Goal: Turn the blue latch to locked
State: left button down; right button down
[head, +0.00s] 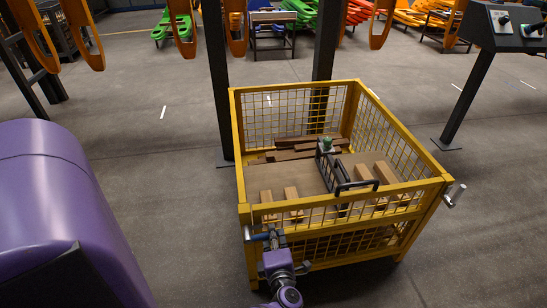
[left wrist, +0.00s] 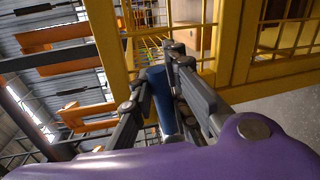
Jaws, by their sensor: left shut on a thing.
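The blue latch (head: 260,238) is on the near left corner of the yellow mesh cage (head: 340,205), just below its top rail. My left gripper (head: 272,237) is at that corner. In the left wrist view the blue latch (left wrist: 160,95) lies between the two grey fingers of my left gripper (left wrist: 161,78), which are closed on it. The fingers and the purple wrist hide part of the latch. My right gripper is in neither view.
The cage holds brown blocks (head: 292,145), a board and a black-handled tool (head: 335,165). A silver handle (head: 455,196) sticks out at its right corner. Dark posts (head: 218,80) stand behind the cage.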

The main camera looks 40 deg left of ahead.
pick_arm(q)
jog(key=shift+s+a+f+m+g, duration=0.2)
jog(key=shift+s+f+m+g, duration=0.25)
jog(key=shift+f, duration=0.4)
jog(key=shift+s, duration=0.1)
jog(key=shift+a, duration=0.1)
jog(key=c, duration=1.7)
grip_release()
jog(key=shift+r, duration=0.15)
jog(key=shift+o, duration=0.2)
jog(key=shift+r, duration=0.1)
jog(key=shift+w, duration=0.2)
jog(key=shift+d+t, duration=0.2)
jog(key=shift+t, duration=0.05)
jog(key=v, duration=1.1)
jog(key=shift+s+d, duration=0.25)
jog(key=shift+d, duration=0.1)
